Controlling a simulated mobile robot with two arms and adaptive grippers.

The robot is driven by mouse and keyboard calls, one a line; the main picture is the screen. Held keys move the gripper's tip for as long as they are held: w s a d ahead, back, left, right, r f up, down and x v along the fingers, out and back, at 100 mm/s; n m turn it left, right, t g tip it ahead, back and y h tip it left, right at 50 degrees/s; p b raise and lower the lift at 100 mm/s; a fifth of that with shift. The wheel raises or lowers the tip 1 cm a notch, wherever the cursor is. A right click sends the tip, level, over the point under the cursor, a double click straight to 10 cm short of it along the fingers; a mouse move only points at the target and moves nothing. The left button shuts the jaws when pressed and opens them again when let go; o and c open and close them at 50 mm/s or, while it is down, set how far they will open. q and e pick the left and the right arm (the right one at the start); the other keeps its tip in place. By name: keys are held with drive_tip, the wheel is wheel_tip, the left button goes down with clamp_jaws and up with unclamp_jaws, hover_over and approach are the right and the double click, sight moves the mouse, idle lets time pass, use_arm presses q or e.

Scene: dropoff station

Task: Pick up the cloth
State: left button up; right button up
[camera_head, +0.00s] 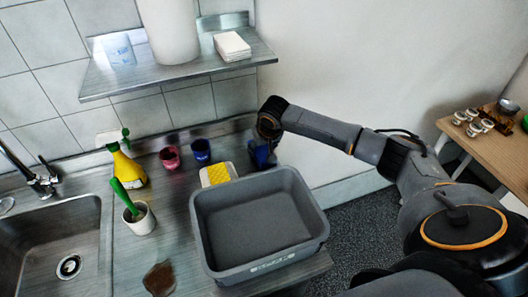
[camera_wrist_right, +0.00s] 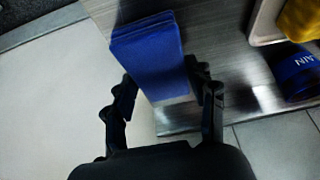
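The cloth is a blue folded stack (camera_wrist_right: 148,50) on the metal counter near its edge in the right wrist view. In the head view the blue cloth (camera_head: 262,157) shows at the counter's back right, partly hidden by my right gripper. My right gripper (camera_head: 266,138) is over it. In the right wrist view the fingers of my right gripper (camera_wrist_right: 165,90) are spread, one on each side of the cloth's near end. Whether they touch it I cannot tell. My left gripper is not in view.
A grey bin (camera_head: 201,238) stands just in front of the cloth. A yellow sponge (camera_head: 215,174), a blue cup (camera_head: 201,151) and a red cup (camera_head: 170,157) are to the left. A shelf (camera_head: 180,72) hangs above. A wall is behind.

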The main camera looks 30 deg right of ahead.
sight(262, 150)
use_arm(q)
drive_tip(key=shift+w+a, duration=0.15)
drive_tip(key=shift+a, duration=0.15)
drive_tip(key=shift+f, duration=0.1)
use_arm(e)
drive_tip(key=shift+r, duration=0.1)
drive_tip(key=shift+r+b, duration=0.3)
drive_tip(key=shift+r, duration=0.05)
wheel_tip(262, 150, up, 2)
drive_tip(key=shift+r+b, duration=0.1)
drive_tip(key=shift+b, duration=0.45)
use_arm(q)
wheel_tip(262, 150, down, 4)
drive_tip(key=b, duration=0.2)
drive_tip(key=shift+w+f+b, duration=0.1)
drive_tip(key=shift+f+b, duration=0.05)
drive_tip(key=shift+b, duration=0.25)
use_arm(e)
drive_tip(key=s+a+r, duration=0.2)
drive_tip(key=a+r, duration=0.3)
drive_tip(key=a, duration=0.1)
drive_tip(key=s+a+r, duration=0.2)
drive_tip(key=a+r, duration=0.3)
drive_tip(key=a, duration=0.2)
drive_tip(key=shift+s+a, duration=0.15)
drive_tip(key=shift+s, duration=0.15)
